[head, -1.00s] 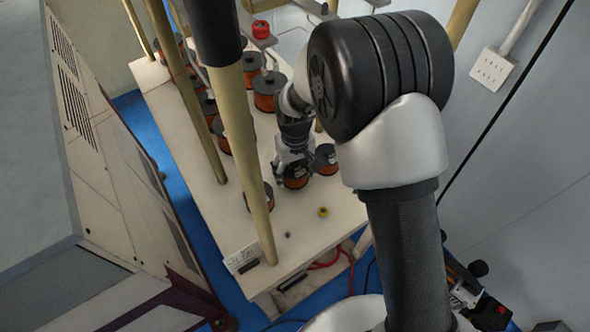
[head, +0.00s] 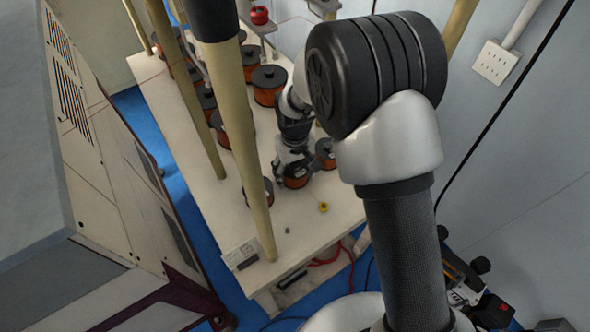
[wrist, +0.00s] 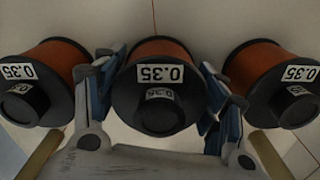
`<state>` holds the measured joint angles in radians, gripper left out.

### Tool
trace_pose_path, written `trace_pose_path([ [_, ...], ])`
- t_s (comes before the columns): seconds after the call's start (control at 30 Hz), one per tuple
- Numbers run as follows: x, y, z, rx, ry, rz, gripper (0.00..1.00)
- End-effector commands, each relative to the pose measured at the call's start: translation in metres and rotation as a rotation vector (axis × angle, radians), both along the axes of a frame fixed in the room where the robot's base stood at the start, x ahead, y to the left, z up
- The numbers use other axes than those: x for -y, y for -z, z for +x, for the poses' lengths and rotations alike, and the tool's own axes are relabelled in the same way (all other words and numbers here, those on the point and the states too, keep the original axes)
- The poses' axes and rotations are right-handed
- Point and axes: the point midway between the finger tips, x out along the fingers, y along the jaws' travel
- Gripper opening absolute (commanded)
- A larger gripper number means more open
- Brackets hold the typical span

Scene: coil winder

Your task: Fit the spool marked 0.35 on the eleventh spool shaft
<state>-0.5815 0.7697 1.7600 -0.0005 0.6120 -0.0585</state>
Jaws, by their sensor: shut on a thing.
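My gripper (head: 293,170) is shut on an orange-wound spool with black flanges (head: 295,182), low over the front part of the pale table. In the wrist view this spool (wrist: 157,95) sits between the two fingers (wrist: 157,100), its end flange towards the camera and marked 0.35. Similar spools marked 0.35 stand on each side, one at the left (wrist: 38,85) and one at the right (wrist: 275,80). I cannot tell whether the held spool touches the table. No shaft shows under it, and shaft numbers cannot be read.
The pale table (head: 220,215) carries more spools (head: 268,85) towards the back. Tan posts (head: 250,140) rise from it close to my gripper. A small yellow piece (head: 323,208) and a small grey piece (head: 288,231) lie on the clear front part. A grey cabinet (head: 110,190) stands left.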

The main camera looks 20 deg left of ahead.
Motion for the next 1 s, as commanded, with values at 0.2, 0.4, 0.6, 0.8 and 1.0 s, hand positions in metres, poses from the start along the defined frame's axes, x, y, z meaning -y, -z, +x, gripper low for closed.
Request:
trace_pose_path([
  [0.2, -0.0004, 0.005, 0.0007, 0.002, 0.0, 0.001, 0.66],
  [0.4, -0.0003, 0.0045, 0.0004, 0.001, 0.0, 0.001, 0.79],
  [0.6, -0.0001, 0.0048, 0.0002, 0.001, 0.0, 0.001, 0.89],
  [0.8, -0.0001, 0.005, 0.0001, 0.0, 0.0, 0.0, 0.89],
  [1.0, -0.0004, -0.0031, 0.0005, 0.002, 0.0, 0.001, 0.89],
])
